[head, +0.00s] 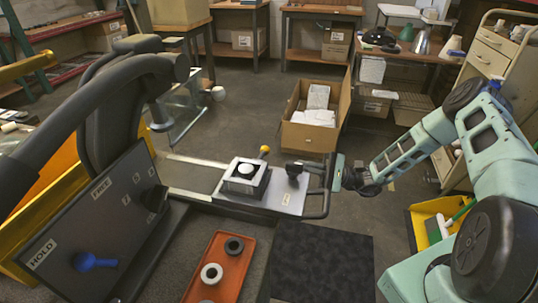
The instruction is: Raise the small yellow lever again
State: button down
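The small yellow lever (264,150) shows as a yellow knob on a short dark stem. It stands at the back edge of a grey metal plate (288,193), just behind a square block with a white dome (246,170); its foot is hidden. My gripper (338,174) is at the right end of the plate, by a dark curved bar (327,190). It is well to the right of the yellow lever and apart from it. The fingers are small and seen against the bar, so I cannot tell whether they are open or shut.
A black knob (294,169) stands on the plate between lever and gripper. A panel marked HOLD and FREE (95,225) with a blue lever (95,262) is at left. An orange tray (233,262) holds rings. An open cardboard box (307,137) stands behind.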

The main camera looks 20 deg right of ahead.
aim_at(262, 155)
jog(key=a+r+p, duration=0.2)
jog(key=a+r, duration=0.4)
jog(key=a, duration=0.3)
jog(key=shift+w+a+r, duration=0.2)
jog(key=shift+w+a, duration=0.15)
jog(key=shift+a, duration=0.05)
jog(key=shift+p, duration=0.35)
jog(key=shift+w+d+r+n+g, duration=0.15)
jog(key=shift+r+n+g, duration=0.25)
jog(key=shift+n, duration=0.2)
